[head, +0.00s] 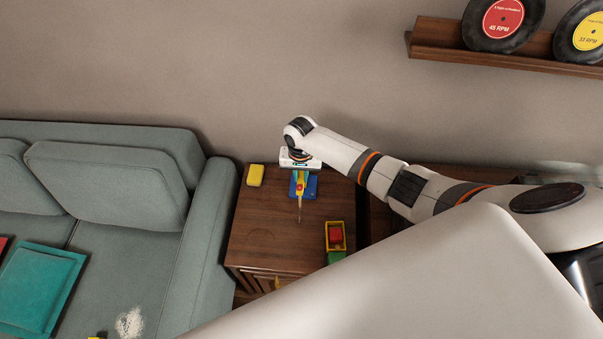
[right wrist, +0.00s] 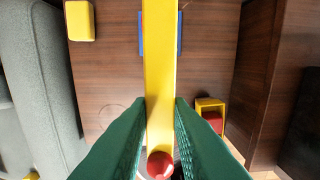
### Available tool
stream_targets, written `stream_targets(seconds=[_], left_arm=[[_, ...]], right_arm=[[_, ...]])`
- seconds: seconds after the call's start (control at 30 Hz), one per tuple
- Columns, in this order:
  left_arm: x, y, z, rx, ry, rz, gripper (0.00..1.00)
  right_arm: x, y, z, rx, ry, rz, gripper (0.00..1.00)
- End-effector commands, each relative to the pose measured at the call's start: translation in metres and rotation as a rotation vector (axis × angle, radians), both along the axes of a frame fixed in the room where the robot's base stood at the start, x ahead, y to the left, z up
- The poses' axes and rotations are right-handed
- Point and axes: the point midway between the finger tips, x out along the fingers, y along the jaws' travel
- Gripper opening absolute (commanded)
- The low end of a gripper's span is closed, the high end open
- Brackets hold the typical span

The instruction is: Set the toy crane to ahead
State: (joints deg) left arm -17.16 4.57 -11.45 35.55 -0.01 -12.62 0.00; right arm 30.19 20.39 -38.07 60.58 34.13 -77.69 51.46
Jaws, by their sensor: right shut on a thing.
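The toy crane stands on the wooden cabinet top, with a blue base (head: 311,187) and a thin boom (head: 300,203) that points toward the front of the cabinet in the head view. My right gripper (head: 299,169) is over the crane from above. In the right wrist view, its green fingers (right wrist: 160,112) are shut on the crane's long yellow bar (right wrist: 160,50). A red ball (right wrist: 160,165) shows at the near end of the bar. The bar covers the middle of the blue base (right wrist: 179,33). My left gripper is not in view.
A yellow block (head: 255,175) lies left of the crane. A yellow toy box (head: 328,243) with a red block (head: 336,234) stands at the front right. A grey-green sofa (head: 110,180) borders the cabinet (head: 262,235) on the left. The cabinet's left front is clear.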

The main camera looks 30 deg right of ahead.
Motion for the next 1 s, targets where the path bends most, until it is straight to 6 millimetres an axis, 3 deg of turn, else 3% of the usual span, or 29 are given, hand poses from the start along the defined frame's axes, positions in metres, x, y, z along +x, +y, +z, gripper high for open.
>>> stream_targets(seconds=[0.07, 0.1, 0.23, 0.63, 1.0], left_arm=[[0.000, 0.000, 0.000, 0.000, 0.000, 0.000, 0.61], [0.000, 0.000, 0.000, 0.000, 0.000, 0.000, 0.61], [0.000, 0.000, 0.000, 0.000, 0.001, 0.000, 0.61], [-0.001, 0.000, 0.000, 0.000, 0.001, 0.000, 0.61], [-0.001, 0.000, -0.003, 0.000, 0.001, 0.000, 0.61]], right_arm=[[0.002, -0.001, 0.001, -0.002, -0.005, 0.000, 0.00], [0.002, -0.001, 0.001, -0.002, -0.005, 0.000, 0.20], [0.001, -0.001, 0.001, -0.001, -0.004, 0.001, 0.40], [0.001, 0.000, 0.010, 0.001, -0.004, 0.002, 0.40], [0.002, 0.000, 0.083, 0.000, -0.007, 0.002, 0.40]])
